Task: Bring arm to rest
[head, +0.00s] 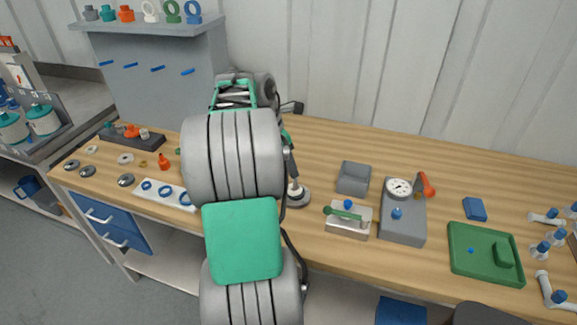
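My arm rises through the middle of the picture, with thick grey links and green covers, and reaches over the wooden workbench (330,130). Its far end bends down behind the large grey link. The slim dark part of my gripper (291,165) shows just right of that link, pointing down. Below it a round grey base with a pale upright post (298,197) stands on the bench. The fingertips are not clear, so I cannot tell whether they are open or touch the post.
Left are a white strip with blue rings (148,192) and a grey shelf unit (165,75). The back right bench is clear.

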